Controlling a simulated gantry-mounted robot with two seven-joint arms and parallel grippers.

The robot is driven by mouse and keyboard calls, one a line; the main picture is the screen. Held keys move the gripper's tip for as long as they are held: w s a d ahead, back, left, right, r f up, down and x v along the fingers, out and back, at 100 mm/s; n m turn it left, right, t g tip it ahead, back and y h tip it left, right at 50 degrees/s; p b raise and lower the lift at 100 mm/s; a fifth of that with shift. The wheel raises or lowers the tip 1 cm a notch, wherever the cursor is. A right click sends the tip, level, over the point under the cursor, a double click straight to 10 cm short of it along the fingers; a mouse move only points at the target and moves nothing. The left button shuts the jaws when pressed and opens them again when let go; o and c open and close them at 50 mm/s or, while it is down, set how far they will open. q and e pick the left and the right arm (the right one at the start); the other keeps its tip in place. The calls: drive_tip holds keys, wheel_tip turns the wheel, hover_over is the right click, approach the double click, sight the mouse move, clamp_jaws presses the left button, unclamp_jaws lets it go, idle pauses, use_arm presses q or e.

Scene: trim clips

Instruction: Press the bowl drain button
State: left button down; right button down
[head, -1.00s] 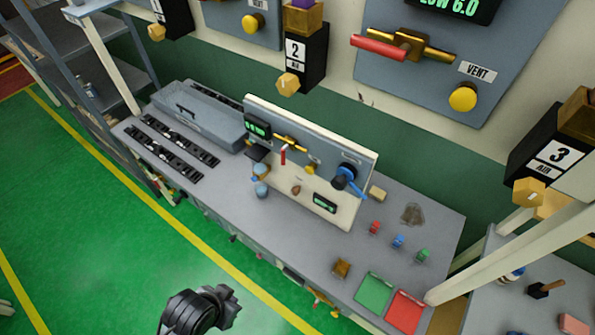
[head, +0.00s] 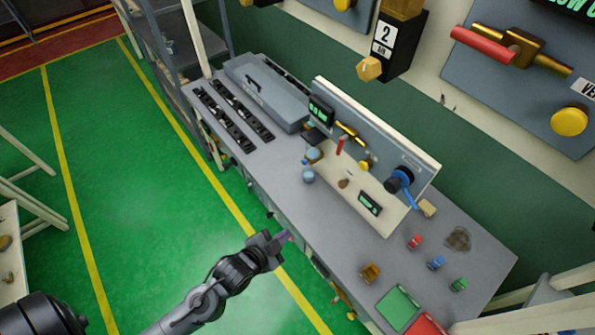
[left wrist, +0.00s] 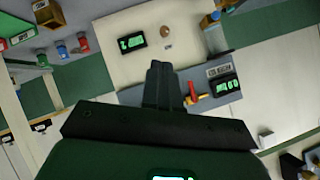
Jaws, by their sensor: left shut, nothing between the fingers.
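The bench panel (head: 385,160) stands upright on the grey bench, with a brass valve with a red lever (head: 340,146), a yellow knob (head: 365,165) and a blue-handled valve (head: 403,182). Two small light-blue round parts (head: 308,176) sit at its left end, perhaps the bowl. I cannot tell which part is the bowl drain button. My left gripper (head: 285,237) is shut and empty, in front of the bench's front edge and apart from the panel. In the left wrist view, its shut fingers (left wrist: 158,75) overlap the panel's pale face, near the red lever (left wrist: 195,98). My right gripper is not seen.
A grey case (head: 262,95) and black strips (head: 223,118) lie at the bench's far left. Red (head: 415,242), blue (head: 435,263) and green (head: 459,284) clips stand at the right, near a green tray (head: 397,308). The green floor before the bench is open.

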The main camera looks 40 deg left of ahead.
use_arm(q)
drive_tip(key=w+a+f+m+t+h+b, duration=0.3)
drive_tip(key=w+a+f+m+t+b, duration=0.4)
drive_tip(key=w+a+f+m+b, duration=0.6)
drive_tip(key=w+a+f+b, duration=0.2)
drive_tip(key=a+b, duration=0.3)
drive_tip(key=b, duration=0.4)
drive_tip(key=shift+w+a+f+t, duration=0.15)
drive_tip(key=shift+w+f+t, duration=0.05)
drive_tip(key=shift+f+t, duration=0.25)
approach(303, 163)
drive_tip(key=x, duration=0.6)
drive_tip(key=shift+w+b, duration=0.35)
drive_tip(key=shift+w, duration=0.05)
